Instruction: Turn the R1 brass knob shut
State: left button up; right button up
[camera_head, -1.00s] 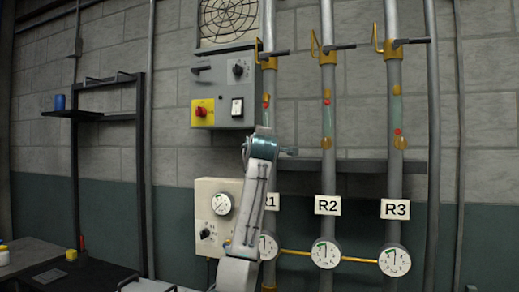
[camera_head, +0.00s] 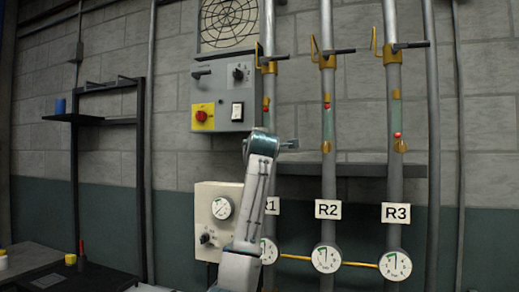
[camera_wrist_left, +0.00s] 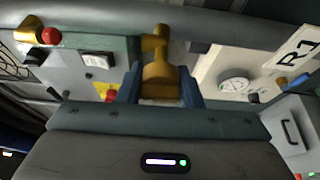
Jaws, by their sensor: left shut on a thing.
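The R1 brass knob (camera_wrist_left: 158,72) sits on the R1 pipe (camera_wrist_left: 215,32), which runs across the top of the left wrist view. The two blue fingers of my left gripper (camera_wrist_left: 160,88) are on either side of the knob, shut on it. In the head view my left arm reaches up in front of the R1 pipe (camera_head: 268,112) and hides the knob and fingers. The R1 label (camera_wrist_left: 297,55) is at the right of the wrist view; in the head view my arm partly covers it. My right gripper is in neither view.
The R2 pipe (camera_head: 327,175) and R3 pipe (camera_head: 395,175) stand to the right, with brass fittings and gauges. A grey switch box (camera_head: 220,100) and a cream gauge box (camera_head: 212,190) are close to my left arm. A dark shelf (camera_head: 350,169) runs behind the pipes.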

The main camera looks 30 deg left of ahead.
pick_arm(q)
jog(key=o, duration=0.8)
jog(key=shift+o, duration=0.6)
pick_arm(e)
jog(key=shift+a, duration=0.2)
pick_arm(q)
jog(key=b+v, duration=0.4)
jog(key=v, duration=0.6)
jog(key=shift+s+d, duration=0.25)
jog(key=shift+s, duration=0.05)
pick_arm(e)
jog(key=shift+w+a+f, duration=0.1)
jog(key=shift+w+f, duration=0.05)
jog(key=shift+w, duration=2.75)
pick_arm(q)
jog(key=shift+w+f, duration=0.1)
